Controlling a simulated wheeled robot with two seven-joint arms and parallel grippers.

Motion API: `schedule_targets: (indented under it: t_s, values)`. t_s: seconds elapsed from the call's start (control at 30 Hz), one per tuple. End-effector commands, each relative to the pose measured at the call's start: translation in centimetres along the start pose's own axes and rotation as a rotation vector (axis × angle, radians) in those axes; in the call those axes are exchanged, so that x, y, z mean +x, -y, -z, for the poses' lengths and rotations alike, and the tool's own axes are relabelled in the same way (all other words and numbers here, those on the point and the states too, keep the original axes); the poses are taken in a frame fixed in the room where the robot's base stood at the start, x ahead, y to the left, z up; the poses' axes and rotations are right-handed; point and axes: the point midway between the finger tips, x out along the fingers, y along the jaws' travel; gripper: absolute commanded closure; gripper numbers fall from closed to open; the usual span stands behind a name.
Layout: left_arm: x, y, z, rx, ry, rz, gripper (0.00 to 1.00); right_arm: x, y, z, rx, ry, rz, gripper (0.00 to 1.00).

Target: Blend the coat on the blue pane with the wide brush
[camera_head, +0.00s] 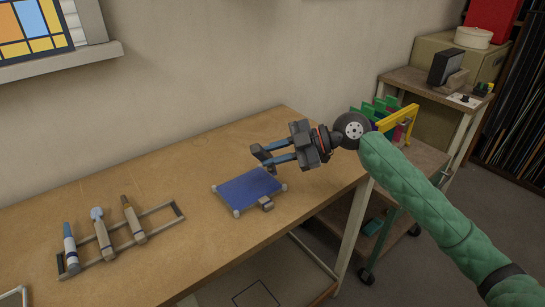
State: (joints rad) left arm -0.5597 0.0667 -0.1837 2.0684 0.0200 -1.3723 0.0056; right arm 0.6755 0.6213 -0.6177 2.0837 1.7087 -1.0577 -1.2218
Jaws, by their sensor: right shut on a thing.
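The blue pane (248,190) lies flat on the wooden bench, held at its corners by small pale grey blocks. My right gripper (264,158) hangs above the bench just past the pane's far right corner, its fingers pointing left. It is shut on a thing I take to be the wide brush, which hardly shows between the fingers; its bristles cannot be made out. Whether it touches the pane cannot be told. The coat on the pane is not distinct from the blue. My left gripper is not in view.
A grey rack (163,208) at the left holds a blue-banded tool (70,248), a pale-topped tool (101,233) and a brown-tipped tool (134,219); its right end is empty. A cart (400,165) with green and yellow items stands beyond the bench's right end. Bare bench lies between rack and pane.

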Motion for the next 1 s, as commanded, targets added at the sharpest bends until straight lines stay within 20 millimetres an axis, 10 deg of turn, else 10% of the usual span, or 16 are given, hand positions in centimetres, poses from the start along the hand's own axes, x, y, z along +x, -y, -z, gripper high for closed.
schedule_targets:
  t_s: [1.0]
  values:
    - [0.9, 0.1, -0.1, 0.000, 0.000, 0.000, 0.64, 3.1, -4.1, -1.7, -0.001, 0.000, 0.000, 1.00]
